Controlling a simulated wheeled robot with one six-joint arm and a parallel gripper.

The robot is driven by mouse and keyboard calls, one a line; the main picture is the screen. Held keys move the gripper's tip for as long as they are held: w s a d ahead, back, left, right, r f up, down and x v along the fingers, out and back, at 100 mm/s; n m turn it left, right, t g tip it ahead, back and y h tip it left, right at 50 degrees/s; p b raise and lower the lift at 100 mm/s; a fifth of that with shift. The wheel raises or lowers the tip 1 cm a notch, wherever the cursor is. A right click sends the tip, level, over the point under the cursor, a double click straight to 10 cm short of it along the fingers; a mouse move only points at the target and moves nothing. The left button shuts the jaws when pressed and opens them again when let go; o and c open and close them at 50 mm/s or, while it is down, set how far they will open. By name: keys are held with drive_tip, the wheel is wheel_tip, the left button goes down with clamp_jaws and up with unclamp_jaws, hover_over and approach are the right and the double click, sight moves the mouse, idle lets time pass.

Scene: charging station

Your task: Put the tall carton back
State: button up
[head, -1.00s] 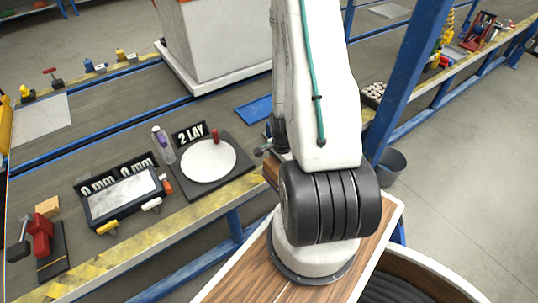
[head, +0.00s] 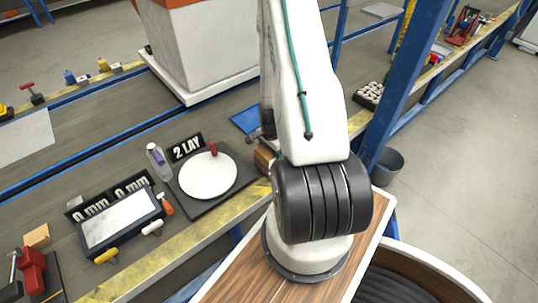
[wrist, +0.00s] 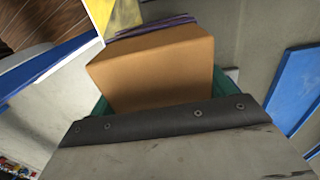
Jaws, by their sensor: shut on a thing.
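A plain brown carton (wrist: 155,65) fills the upper middle of the wrist view. My gripper (wrist: 163,92) is shut on it, with teal finger parts showing on both sides. Its lower end is hidden behind the dark edge of my gripper body. In the head view my arm hides most of my gripper. A small brown patch (head: 264,158) shows left of my arm's black joint; I cannot tell whether it is the held carton.
The bench holds a round white plate on a dark scale (head: 208,176), a bottle (head: 158,162), a framed white panel (head: 121,217) and a blue sheet (head: 249,117). A blue post (head: 405,85) stands right of my arm. A grey bin (head: 386,165) is on the floor.

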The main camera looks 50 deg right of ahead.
drive_tip(key=shift+d+f, duration=0.15)
drive_tip(key=shift+f, duration=0.5)
drive_tip(key=shift+f, duration=0.1)
drive_tip(key=o, duration=1.3)
drive_tip(key=shift+c, duration=0.2)
